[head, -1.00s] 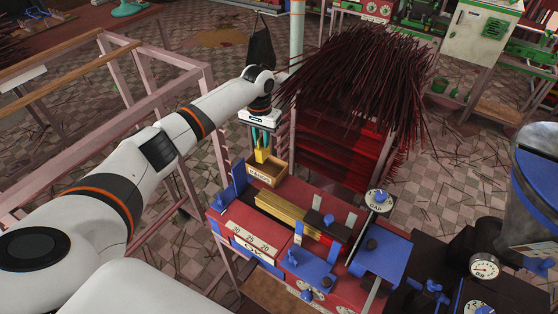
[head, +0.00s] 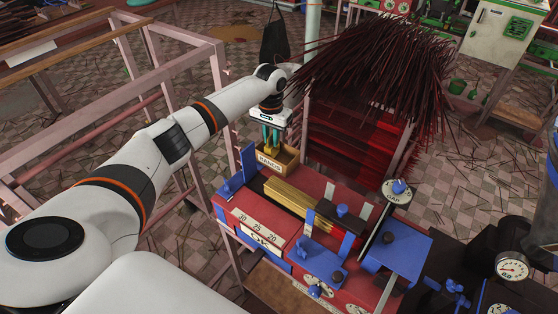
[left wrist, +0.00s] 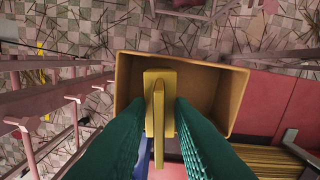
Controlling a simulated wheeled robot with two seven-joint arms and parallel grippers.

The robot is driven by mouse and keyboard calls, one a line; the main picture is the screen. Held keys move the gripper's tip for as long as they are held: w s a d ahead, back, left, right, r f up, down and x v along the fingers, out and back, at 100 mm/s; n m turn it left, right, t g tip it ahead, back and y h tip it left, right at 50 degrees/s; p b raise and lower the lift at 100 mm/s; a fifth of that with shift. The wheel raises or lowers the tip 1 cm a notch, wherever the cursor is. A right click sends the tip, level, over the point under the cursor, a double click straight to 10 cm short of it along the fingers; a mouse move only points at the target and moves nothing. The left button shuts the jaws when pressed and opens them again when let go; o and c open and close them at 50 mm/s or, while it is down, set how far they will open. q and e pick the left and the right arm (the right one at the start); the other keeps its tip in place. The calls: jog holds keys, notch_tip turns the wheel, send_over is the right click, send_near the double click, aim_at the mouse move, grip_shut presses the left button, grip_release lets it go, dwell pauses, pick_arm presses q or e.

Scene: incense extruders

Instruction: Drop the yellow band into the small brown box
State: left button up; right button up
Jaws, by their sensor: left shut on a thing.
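My left gripper (head: 270,146) is shut on the yellow band (left wrist: 158,105), which shows between its green fingers in the left wrist view. The small brown box (head: 270,164) is open at the top and has a lettered label on its front. It stands at the far left corner of the red machine. The fingertips are right over the box opening, and the band's lower part is hidden behind the front wall in the head view. In the left wrist view the band overlaps the inside of the box (left wrist: 240,100). My right gripper is not in view.
The red machine (head: 313,187) holds a bundle of yellow sticks (head: 296,197) beside the box. A red rack (head: 350,135) topped with dark red sticks stands just right of my gripper. Pink frames (head: 215,100) stand on the left.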

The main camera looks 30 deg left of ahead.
pick_arm(q)
jog(key=o, duration=0.9)
jog(key=shift+o, duration=0.2)
jog(key=shift+r, duration=0.15)
jog(key=shift+r, duration=0.3)
notch_tip(320, 180, up, 11)
jog(key=b, duration=0.1)
jog(key=shift+b, duration=0.3)
